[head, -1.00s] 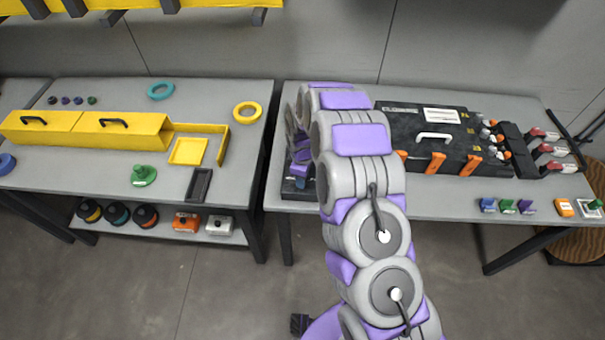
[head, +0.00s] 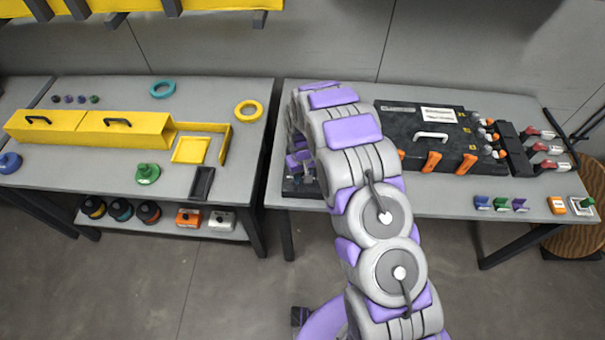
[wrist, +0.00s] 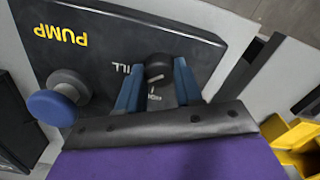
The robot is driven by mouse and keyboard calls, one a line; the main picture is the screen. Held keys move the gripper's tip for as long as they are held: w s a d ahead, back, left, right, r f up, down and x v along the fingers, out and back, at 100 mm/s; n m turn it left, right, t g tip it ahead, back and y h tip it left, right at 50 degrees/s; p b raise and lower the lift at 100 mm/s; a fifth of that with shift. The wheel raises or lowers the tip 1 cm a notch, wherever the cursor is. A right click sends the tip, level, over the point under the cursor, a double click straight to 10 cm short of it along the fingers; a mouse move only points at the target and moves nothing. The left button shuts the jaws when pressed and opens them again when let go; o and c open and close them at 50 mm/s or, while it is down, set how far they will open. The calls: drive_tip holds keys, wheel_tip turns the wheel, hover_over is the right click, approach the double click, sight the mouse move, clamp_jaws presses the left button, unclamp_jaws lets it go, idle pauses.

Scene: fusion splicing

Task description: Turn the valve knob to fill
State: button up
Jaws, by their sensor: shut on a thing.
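The valve knob (wrist: 158,66) is a dark round knob with a pale mark, on a black panel (wrist: 100,48) in the wrist view. Beside it are white letters, partly covered, that read "ILL". My gripper (wrist: 160,78) has its two blue fingers on either side of the knob and is shut on it. Yellow "PUMP" lettering is at the panel's upper left. In the head view, the panel's dark base (head: 297,188) shows at the left end of the right table, and my arm hides the knob and most of the gripper.
A blue round knob on a grey stem (wrist: 58,100) stands left of my gripper. In the head view a black case (head: 425,135) with orange latches lies right of my arm. A gap separates the right table (head: 430,202) from the left table (head: 95,182).

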sight(302, 177)
drive_tip(key=shift+w+r+m, duration=0.15)
drive_tip(key=shift+m, duration=0.85)
drive_tip(key=o, duration=1)
drive_tip(key=shift+a, duration=0.1)
drive_tip(key=shift+o, duration=0.2)
wheel_tip(302, 177, up, 17)
drive_tip(key=p, duration=0.1)
